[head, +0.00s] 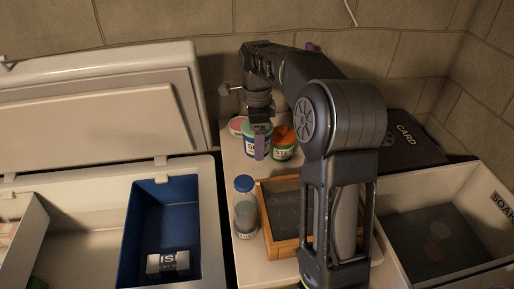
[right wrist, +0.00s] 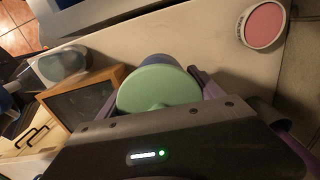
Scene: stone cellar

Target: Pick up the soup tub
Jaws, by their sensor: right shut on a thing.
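A tub with a pale green lid and a blue-and-white label (head: 256,148), which I take for the soup tub, stands at the back of the pale worktop. My right gripper (head: 260,143) reaches down over it from above and is shut on it, with a purple finger across its front. In the right wrist view, the round green lid (right wrist: 158,91) sits between the purple fingers, and part of it is hidden by the gripper body. I cannot tell whether the tub is off the surface. My left gripper is not in view.
An orange-lidded jar (head: 284,142) stands close right of the tub, and a pink-lidded container (head: 236,124) behind left. A blue-capped bottle (head: 245,209) and wooden-framed box (head: 266,222) are in front. An open chest with a blue bin (head: 148,222) is left, a white bin (head: 476,190) right.

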